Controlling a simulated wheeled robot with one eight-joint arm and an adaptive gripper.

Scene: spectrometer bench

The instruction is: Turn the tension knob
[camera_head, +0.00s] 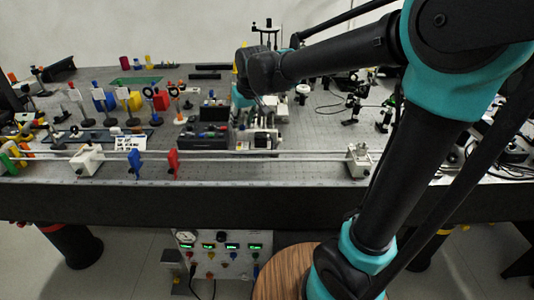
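My arm reaches from the right over the optical bench (310,128).
A long rail (225,154) runs along the front edge, with a white block (87,160), a blue holder (135,164), a red holder (173,162) and a right end block (359,161). Coloured optic mounts (132,101) crowd the left. An instrument panel (222,254) stands below the bench.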

